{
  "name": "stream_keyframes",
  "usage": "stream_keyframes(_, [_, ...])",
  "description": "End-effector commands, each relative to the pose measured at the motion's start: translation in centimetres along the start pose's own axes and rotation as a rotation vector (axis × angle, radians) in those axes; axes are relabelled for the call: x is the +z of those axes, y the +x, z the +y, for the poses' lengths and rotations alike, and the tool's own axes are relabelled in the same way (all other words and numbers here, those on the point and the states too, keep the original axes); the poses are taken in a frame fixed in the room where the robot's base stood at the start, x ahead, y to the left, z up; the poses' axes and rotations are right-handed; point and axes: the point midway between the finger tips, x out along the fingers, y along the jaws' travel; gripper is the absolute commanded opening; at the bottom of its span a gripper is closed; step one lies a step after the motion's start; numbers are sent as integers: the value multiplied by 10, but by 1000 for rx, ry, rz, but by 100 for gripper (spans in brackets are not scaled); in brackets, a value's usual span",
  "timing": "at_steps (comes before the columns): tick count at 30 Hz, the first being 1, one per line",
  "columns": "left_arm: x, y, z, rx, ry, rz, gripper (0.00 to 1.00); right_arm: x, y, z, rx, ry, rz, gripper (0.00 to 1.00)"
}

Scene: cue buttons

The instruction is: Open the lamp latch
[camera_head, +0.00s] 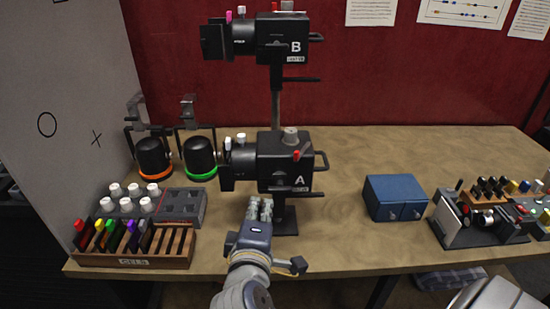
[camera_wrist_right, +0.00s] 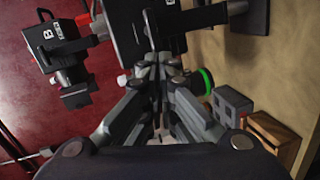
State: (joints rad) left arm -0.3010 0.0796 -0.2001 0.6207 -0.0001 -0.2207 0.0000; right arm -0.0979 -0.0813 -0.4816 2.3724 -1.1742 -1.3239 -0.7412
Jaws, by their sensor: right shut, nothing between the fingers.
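Two black lamps stand one above the other on a post: lamp B (camera_head: 283,40) at the top and lamp A (camera_head: 280,165) below. Lamp A has a red knob (camera_head: 297,155) on its side, a grey knob (camera_head: 290,136) on top and a handle at its right end. I cannot tell which part is the latch. My right gripper (camera_head: 260,207) is shut and empty, just below lamp A's body. In the right wrist view its fingers (camera_wrist_right: 160,68) point at a black lamp body (camera_wrist_right: 185,28); contact cannot be told. Lamp B (camera_wrist_right: 62,45) shows there at upper left. My left gripper is out of view.
Two hanging black lamps with an orange ring (camera_head: 155,177) and a green ring (camera_head: 200,176) stand at left. A wooden gel rack (camera_head: 130,258) and white knobs (camera_head: 133,190) are in front. A blue box (camera_head: 395,197) and a tool tray (camera_head: 470,235) are at right. Bare table (camera_head: 345,235) lies between.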

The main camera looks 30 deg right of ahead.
Motion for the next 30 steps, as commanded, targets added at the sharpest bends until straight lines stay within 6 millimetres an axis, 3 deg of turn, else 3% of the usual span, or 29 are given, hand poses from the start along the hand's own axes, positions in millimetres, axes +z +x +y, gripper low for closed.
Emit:
stream_keyframes(3, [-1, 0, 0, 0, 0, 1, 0, -12, -9, 42, 135, -78, -20, 0])
stream_keyframes(7, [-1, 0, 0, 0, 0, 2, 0, -16, -15, 63, 206, -124, -39, 0])
stream_keyframes(14, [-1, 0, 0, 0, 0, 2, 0, -16, 6, 72, 222, -135, -45, 0])
stream_keyframes(25, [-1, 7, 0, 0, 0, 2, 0, -13, 83, 88, 220, -132, -45, 0])
stream_keyframes(30, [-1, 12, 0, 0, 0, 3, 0, 11, 72, 87, 216, -131, -43, 0])
